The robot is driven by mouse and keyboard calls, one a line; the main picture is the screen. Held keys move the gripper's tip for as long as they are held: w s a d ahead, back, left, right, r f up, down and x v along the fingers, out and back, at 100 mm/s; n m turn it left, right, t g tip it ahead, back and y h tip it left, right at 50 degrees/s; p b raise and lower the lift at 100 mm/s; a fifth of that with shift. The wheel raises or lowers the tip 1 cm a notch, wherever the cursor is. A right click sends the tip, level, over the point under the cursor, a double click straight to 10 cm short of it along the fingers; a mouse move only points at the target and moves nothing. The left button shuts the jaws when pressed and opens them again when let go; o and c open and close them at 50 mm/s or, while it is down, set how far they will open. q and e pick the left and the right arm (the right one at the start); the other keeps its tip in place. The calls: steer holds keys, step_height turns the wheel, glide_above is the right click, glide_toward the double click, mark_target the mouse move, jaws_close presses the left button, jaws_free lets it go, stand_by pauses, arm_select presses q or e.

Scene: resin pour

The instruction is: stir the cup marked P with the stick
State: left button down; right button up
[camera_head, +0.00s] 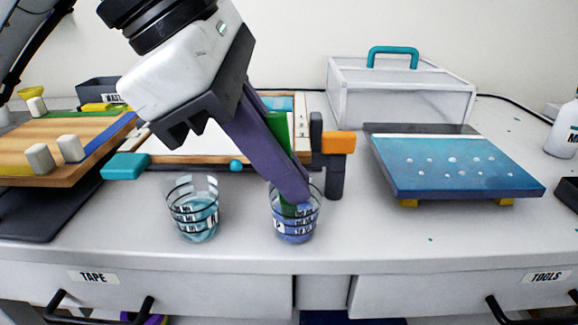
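The cup marked P (296,228) is clear with dark bands and blue-purple liquid low inside, upright near the counter's front. The green stick (279,130) stands steeply, its lower end inside this cup. My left gripper (298,192) reaches down from the upper left with long purple fingers, tips at the cup's rim. They appear closed around the stick and hide its middle; the far finger is mostly hidden. A second banded cup (194,215) with teal liquid stands to the left, apart from the gripper. My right gripper is not in view.
A dark grey stand with an orange block (338,145) is just behind cup P, to its right. A blue panel (445,170) on yellow feet is at right. A wooden board (85,150) is at left. The front counter right of cup P is clear.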

mark_target(277, 137)
arm_select(q)
steer(key=shift+s+a+r+p, duration=0.1)
steer(key=shift+a+r+p, duration=0.05)
steer(key=shift+r+p, duration=0.65)
steer(key=shift+s+a+r+p, duration=0.15)
steer(key=shift+r+p, duration=0.4)
steer(key=shift+r, duration=0.4)
steer(key=shift+s+a+r+p, duration=0.1)
steer(key=shift+s+r+p, duration=0.05)
steer(key=shift+r+p, duration=0.65)
steer(key=shift+s+r+p, duration=0.15)
steer(key=shift+r+p, duration=0.35)
steer(key=shift+r, duration=0.55)
step_height(277, 137, up, 5)
steer(key=p, duration=0.4)
